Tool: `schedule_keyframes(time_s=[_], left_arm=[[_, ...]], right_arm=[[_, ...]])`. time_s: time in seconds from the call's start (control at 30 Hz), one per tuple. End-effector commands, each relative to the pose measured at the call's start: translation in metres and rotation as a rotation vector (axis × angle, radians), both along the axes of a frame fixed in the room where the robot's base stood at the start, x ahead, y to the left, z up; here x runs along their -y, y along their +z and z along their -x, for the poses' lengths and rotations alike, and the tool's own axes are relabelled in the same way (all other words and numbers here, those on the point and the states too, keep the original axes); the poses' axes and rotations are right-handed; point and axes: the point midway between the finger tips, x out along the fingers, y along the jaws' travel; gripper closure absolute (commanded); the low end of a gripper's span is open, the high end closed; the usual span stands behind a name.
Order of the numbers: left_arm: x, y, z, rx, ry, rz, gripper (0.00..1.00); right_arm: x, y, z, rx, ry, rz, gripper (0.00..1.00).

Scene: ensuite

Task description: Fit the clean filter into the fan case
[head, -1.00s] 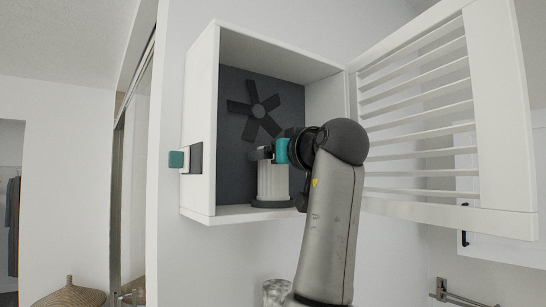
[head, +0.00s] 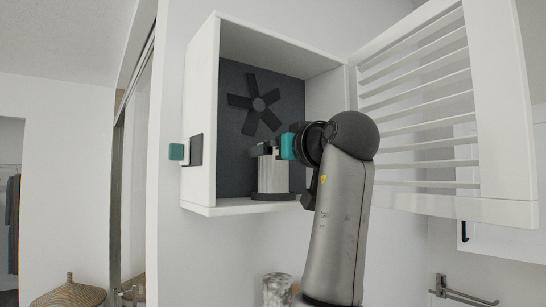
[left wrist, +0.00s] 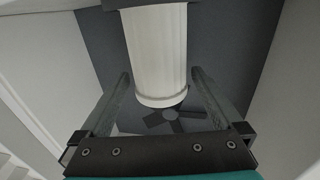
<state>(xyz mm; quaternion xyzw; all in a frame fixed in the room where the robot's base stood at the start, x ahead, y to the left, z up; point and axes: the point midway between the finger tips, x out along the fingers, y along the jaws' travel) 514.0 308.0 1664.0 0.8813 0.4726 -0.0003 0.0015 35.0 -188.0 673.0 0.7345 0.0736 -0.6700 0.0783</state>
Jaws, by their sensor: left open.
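The clean filter (head: 272,176), a pale pleated cylinder on a dark round base, stands upright on the floor of the open white fan case (head: 203,120). A dark fan (head: 259,104) is on the back panel above it. My left gripper (head: 268,151) is open at the filter's top end. In the left wrist view, its fingertips (left wrist: 160,76) lie on either side of the filter (left wrist: 158,45), with a visible gap on each side. My right gripper is not in view.
The slatted case door (head: 430,100) stands open to the right, close to my left arm. A teal knob (head: 176,152) sits outside the case's left wall. A marbled cylinder (head: 277,290) stands below, and a woven basket (head: 70,296) is at lower left.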

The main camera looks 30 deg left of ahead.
Motion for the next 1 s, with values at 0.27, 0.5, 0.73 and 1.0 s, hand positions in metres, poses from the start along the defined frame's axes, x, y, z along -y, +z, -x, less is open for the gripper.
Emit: schedule_keyframes(time_s=[0.27,0.5,0.73,1.0], left_arm=[[0.056,-0.002,0.037,0.004,-0.005,0.0,0.0],[0.096,-0.001,0.064,0.002,-0.003,-0.001,0.0],[0.112,0.0,0.075,0.001,0.0,0.0,0.0],[0.113,0.0,0.076,0.001,0.0,-0.001,0.0]], right_arm=[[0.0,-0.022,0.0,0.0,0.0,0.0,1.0],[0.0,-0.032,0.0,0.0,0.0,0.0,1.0],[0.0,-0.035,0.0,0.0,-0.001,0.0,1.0],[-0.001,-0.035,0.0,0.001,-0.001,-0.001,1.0]])
